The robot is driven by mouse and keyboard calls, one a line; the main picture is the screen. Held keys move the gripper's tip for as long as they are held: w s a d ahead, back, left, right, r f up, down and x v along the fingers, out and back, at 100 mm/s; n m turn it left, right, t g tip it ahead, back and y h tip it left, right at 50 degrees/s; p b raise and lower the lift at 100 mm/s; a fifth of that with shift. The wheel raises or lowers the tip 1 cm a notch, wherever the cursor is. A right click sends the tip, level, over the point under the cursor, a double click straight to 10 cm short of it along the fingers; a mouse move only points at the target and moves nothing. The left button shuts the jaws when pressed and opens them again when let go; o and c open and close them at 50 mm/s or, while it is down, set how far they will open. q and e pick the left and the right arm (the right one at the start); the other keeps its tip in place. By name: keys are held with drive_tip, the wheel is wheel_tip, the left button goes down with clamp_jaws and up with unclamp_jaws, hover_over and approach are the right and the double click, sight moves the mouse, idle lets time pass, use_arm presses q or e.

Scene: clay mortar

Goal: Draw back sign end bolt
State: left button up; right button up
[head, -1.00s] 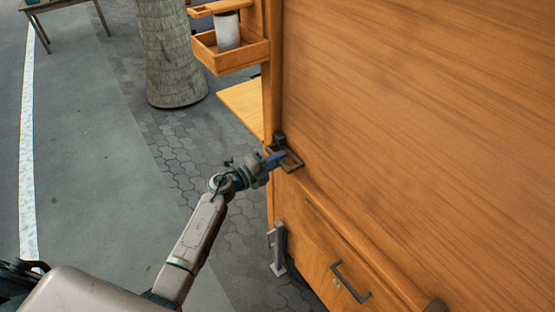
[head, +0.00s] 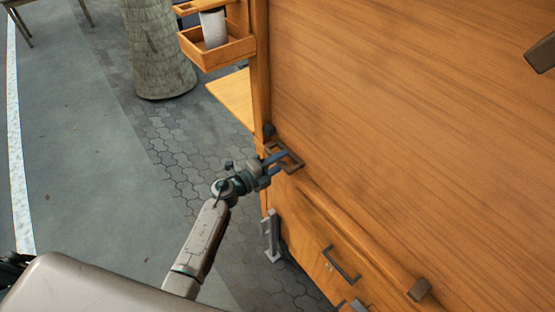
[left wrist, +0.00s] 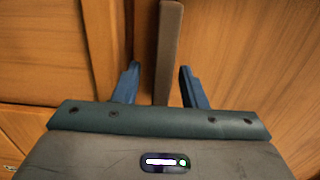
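The bolt's dark grey looped handle (head: 291,156) sits at the end of the wooden panel, near the corner post. In the left wrist view its grey-brown bar (left wrist: 170,35) runs down between the fingers. My left gripper (head: 277,162) is at the handle with its blue fingers apart. In the left wrist view the gripper (left wrist: 159,70) has one finger on each side of the bar, with gaps visible, so it is open around it and not clamped. The right gripper is not in view.
Below are a drawer handle (head: 341,264) and a grey metal fitting (head: 271,236) on the post. A wooden tray (head: 218,50) holding a pale cup (head: 213,28) juts out at upper left. A dark block (head: 542,54) is at upper right. Paving left of the stall is open.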

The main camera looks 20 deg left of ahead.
use_arm(q)
drive_tip(key=shift+a, duration=0.1)
drive_tip(key=b+v, duration=0.2)
drive_tip(key=v, duration=0.8)
drive_tip(key=shift+s+a+b, duration=0.2)
drive_tip(key=shift+s+b, duration=0.1)
drive_tip(key=shift+s, duration=0.05)
